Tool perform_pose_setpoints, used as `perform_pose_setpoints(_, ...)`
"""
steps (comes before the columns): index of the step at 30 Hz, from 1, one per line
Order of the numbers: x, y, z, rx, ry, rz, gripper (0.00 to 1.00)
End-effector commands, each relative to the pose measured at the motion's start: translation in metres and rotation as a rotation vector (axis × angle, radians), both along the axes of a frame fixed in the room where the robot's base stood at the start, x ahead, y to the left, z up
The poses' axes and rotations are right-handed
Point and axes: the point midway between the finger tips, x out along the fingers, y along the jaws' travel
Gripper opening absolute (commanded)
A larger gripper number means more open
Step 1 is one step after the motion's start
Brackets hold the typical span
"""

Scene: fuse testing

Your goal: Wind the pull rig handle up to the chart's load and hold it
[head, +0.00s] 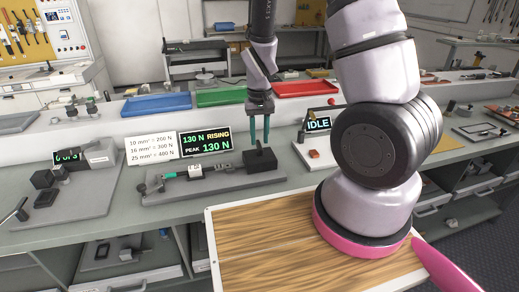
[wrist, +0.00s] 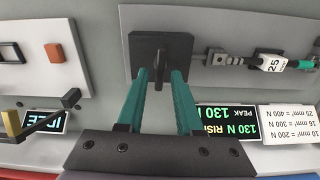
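The pull rig (head: 215,188) stands on the bench, with a dark block and upright black handle (head: 259,146) at its right end. In the wrist view, the handle (wrist: 159,68) stands between the teal fingertips of my gripper (wrist: 161,76), with a visible gap. My gripper (head: 259,134) is open and points down over the block. The chart (head: 151,143) reads 10 mm² = 200 N, 16 mm² = 300 N, 25 mm² = 400 N. The rig's display (head: 206,142) reads 130 N RISING, PEAK 130 N. A white tag (wrist: 273,64) on the rig reads 25.
Another screen (head: 318,124) reading IDLE stands to the right of the rig. A second fixture (head: 75,180) is at left. Blue (head: 221,97), green (head: 156,104) and red (head: 305,88) trays lie behind. A wood-topped surface (head: 262,250) is in front.

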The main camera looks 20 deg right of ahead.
Motion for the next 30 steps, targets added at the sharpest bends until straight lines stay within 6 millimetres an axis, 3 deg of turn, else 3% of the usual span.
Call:
perform_pose_setpoints(15,0.000,0.001,0.041,0.001,-0.002,0.000,0.35)
perform_pose_setpoints(30,0.000,0.000,0.053,0.011,-0.010,-0.008,0.35)
